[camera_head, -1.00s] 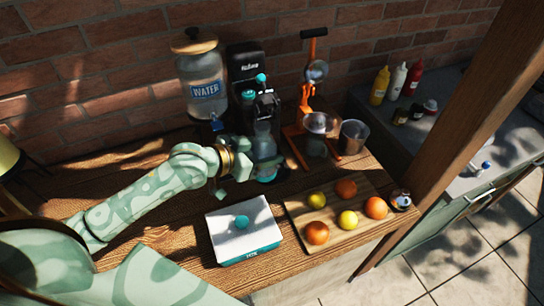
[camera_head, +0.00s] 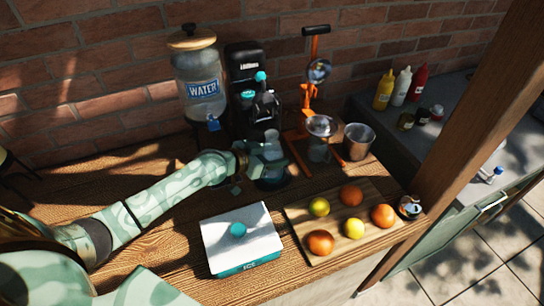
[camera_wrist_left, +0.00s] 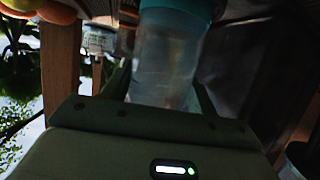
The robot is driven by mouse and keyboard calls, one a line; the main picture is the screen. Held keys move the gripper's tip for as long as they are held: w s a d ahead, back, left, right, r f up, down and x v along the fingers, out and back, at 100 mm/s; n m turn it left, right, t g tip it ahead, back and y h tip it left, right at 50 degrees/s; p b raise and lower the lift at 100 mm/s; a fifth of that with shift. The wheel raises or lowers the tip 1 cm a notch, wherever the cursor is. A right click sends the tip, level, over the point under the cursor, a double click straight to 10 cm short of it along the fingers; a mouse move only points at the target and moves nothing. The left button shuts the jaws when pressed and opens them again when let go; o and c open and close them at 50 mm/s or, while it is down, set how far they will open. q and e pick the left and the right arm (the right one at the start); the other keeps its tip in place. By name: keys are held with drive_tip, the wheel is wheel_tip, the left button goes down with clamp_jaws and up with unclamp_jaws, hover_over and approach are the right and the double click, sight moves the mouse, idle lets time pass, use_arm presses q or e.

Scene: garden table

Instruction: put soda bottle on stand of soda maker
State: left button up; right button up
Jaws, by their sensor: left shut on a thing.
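The clear soda bottle (camera_head: 273,150) stands roughly upright in front of the black soda maker (camera_head: 246,68). My left gripper (camera_head: 258,163) reaches in from the left and is shut on the bottle. In the left wrist view the translucent bottle (camera_wrist_left: 168,55) shows between the fingers, with a teal band at the picture's top edge. The fingers and bottle partly hide this area. My right gripper is not in view.
A water dispenser (camera_head: 202,88) stands left of the soda maker. An orange juicer (camera_head: 309,95) and a metal cup (camera_head: 358,140) stand to the right. A white ice box (camera_head: 240,220) and a fruit board (camera_head: 290,222) lie in front. Bare wood shows left of the ice box.

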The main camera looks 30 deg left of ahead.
use_arm(q)
drive_tip(key=shift+f, duration=0.1)
drive_tip(key=o, duration=1.3)
drive_tip(key=shift+r, duration=0.25)
drive_tip(key=p+v, duration=0.2)
drive_tip(key=v, duration=1)
drive_tip(key=shift+f, duration=0.15)
